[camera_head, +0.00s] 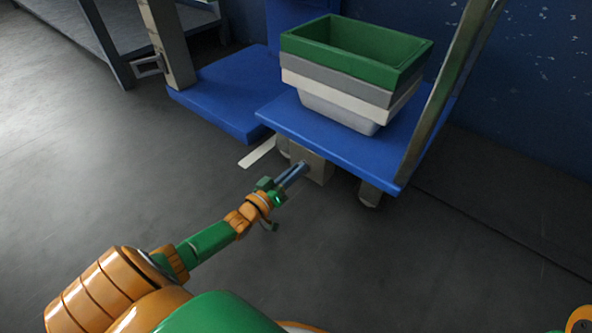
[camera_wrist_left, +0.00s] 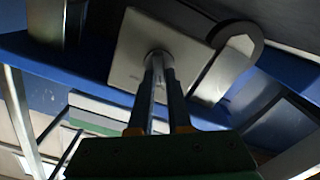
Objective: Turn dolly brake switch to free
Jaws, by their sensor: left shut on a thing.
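The dolly (camera_head: 345,148) has a blue deck and stands near the back wall, with a pale box (camera_head: 319,170) under its front edge. In the left wrist view this box is a light square plate (camera_wrist_left: 131,62), and the brake switch (camera_wrist_left: 158,54) is a small round metal piece on it, mostly hidden between my fingers. My left gripper (camera_head: 303,167) reaches the box from the front left. In the left wrist view its two long fingers (camera_wrist_left: 161,68) are shut on the switch. The switch's markings cannot be read. My right gripper is not in view.
Stacked green, grey and white bins (camera_head: 350,75) stand on the dolly. A caster wheel (camera_head: 370,194) is under its right front. A blue base (camera_head: 222,100) with a post is close by on the left. A pale strip (camera_head: 257,154) lies on the floor. The floor in front is clear.

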